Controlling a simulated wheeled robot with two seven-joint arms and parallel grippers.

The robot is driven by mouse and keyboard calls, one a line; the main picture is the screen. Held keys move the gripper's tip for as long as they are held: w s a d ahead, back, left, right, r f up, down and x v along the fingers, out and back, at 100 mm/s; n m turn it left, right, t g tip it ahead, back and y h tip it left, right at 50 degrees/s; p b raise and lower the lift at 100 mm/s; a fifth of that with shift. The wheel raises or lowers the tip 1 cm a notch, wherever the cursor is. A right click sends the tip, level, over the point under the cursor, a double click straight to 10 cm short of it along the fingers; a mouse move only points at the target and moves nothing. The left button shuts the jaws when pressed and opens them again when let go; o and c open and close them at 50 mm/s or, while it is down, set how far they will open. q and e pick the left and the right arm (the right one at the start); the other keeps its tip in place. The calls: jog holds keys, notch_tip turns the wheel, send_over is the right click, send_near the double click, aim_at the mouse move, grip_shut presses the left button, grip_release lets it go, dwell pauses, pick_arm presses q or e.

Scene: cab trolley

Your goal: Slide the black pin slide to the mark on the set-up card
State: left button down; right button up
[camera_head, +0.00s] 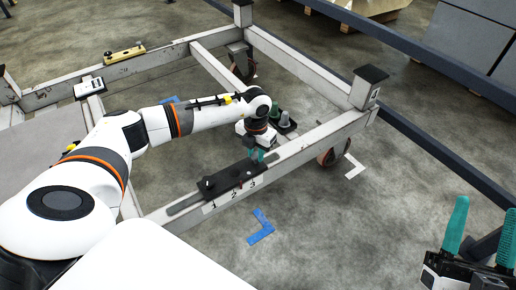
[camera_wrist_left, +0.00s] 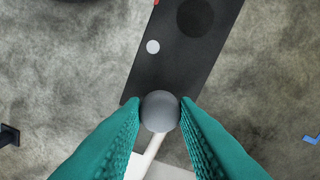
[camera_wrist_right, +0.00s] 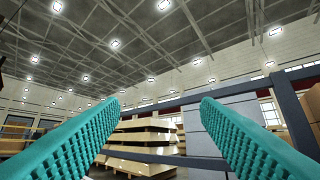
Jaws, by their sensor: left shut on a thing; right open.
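The black pin slide (camera_head: 225,182) lies along the top of the near trolley beam, beside a scale marked 1, 2, 3 (camera_head: 232,194). In the left wrist view its dark plate (camera_wrist_left: 180,65) carries a black disc, a white dot and a red mark at the far edge. My left gripper (camera_head: 259,155) is at the slide's right end. It is shut on a grey ball knob (camera_wrist_left: 160,111) at the plate's end. A small white card (camera_head: 88,88), likely the set-up card, lies on the left beam; its mark is too small to read. My right gripper (camera_head: 478,238) is open and empty, away from the trolley.
A yellow level (camera_head: 125,53) lies on the far left beam. A corner post (camera_head: 368,88) rises at the right. Blue tape (camera_head: 261,227) marks the floor. Dark rails (camera_head: 430,140) run along the right side.

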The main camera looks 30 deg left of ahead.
aim_at(228, 177)
pick_arm(q)
jog(key=shift+s+a+r, duration=0.1)
jog(key=shift+s+a, duration=0.1)
jog(key=shift+s, duration=0.2)
jog(key=shift+s+a+r, duration=0.1)
jog(key=shift+s+a, duration=0.05)
jog(key=shift+s, duration=0.25)
jog(key=s+p, duration=0.1)
jog(key=s+a+p, duration=0.1)
jog(key=s, duration=0.1)
jog(key=shift+a+f, duration=0.1)
jog(key=shift+f, duration=0.05)
jog(key=s, duration=0.1)
jog(key=s+a+p, duration=0.1)
jog(key=s, duration=0.1)
jog(key=s+a+p, duration=0.1)
jog(key=shift+s, duration=0.25)
jog(key=shift+f, duration=0.15)
pick_arm(e)
notch_tip(228, 177, down, 16)
jog(key=d+g+h, duration=0.2)
jog(key=g+h, duration=0.2)
jog(key=g, duration=0.8)
jog(key=shift+s+d+m, duration=0.15)
jog(key=shift+d+m, duration=0.05)
jog(key=shift+m, duration=0.1)
pick_arm(q)
jog(key=shift+s, duration=0.1)
